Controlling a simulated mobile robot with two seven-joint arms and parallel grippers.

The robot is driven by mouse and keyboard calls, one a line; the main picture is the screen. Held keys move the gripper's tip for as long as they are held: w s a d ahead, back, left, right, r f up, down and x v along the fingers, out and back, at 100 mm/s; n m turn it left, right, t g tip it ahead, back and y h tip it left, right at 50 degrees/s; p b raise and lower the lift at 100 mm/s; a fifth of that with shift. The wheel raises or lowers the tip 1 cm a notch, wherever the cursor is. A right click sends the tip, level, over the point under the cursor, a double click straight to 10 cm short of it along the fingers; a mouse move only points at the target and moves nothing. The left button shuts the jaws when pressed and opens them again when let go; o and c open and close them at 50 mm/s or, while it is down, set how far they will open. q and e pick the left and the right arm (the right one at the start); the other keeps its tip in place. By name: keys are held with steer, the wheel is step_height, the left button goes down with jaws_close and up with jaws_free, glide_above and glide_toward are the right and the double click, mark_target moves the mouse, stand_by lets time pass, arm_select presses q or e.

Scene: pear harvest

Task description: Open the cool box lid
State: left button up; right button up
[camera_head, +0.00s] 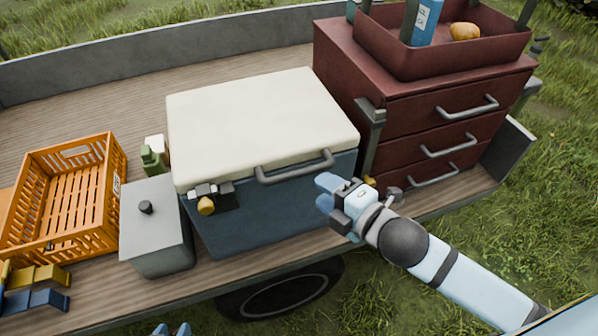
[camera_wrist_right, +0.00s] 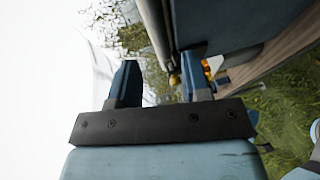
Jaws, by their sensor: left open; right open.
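The cool box has a closed cream lid (camera_head: 262,118) and a dark blue body (camera_head: 270,215). A grey bar handle (camera_head: 295,168) runs along the lid's front edge. My right gripper (camera_head: 328,192) is open and empty, just in front of the box's front right corner, slightly below and right of the handle. In the right wrist view, its open fingers (camera_wrist_right: 160,82) point at a grey bar (camera_wrist_right: 156,35) beside a dark blue surface (camera_wrist_right: 215,22). I cannot tell whether they touch. Only the fingertips of my left gripper (camera_head: 172,331) show at the bottom edge, open.
A dark red drawer cabinet (camera_head: 430,110) with a tray on top stands right of the box. A grey lidded container (camera_head: 157,215) and an orange crate (camera_head: 108,150) stand left. A yellow-knobbed latch (camera_head: 206,205) sits at the box's front left. Grass lies beyond the wooden bed's edge.

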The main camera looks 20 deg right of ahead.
mark_target(301, 176)
steer(key=x, duration=0.8)
steer(key=shift+w+f, duration=0.1)
jaws_close()
